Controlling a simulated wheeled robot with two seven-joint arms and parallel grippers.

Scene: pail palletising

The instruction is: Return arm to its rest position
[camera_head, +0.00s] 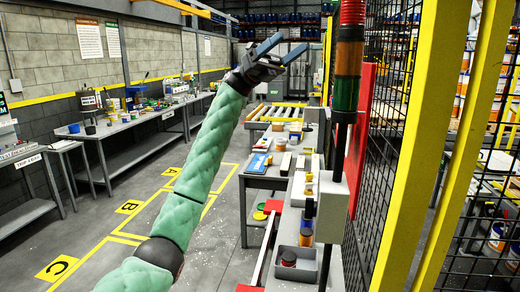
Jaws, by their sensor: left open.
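My left arm comes in from the bottom left in a pale green padded sleeve and reaches up and away across the middle of the view. My left gripper (293,46) is at its far end, raised high in front of the far end of the hall. Its two dark blue-grey fingers are spread apart with nothing between them. It touches nothing that I can see. My right arm and right gripper are not in view.
A signal tower (348,65) and a yellow post (420,150) with mesh fencing stand close on the right. A roller conveyor (275,112) and a cluttered bench (268,178) lie beyond. Workbenches (125,125) line the left wall. Marked floor (130,207) is clear.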

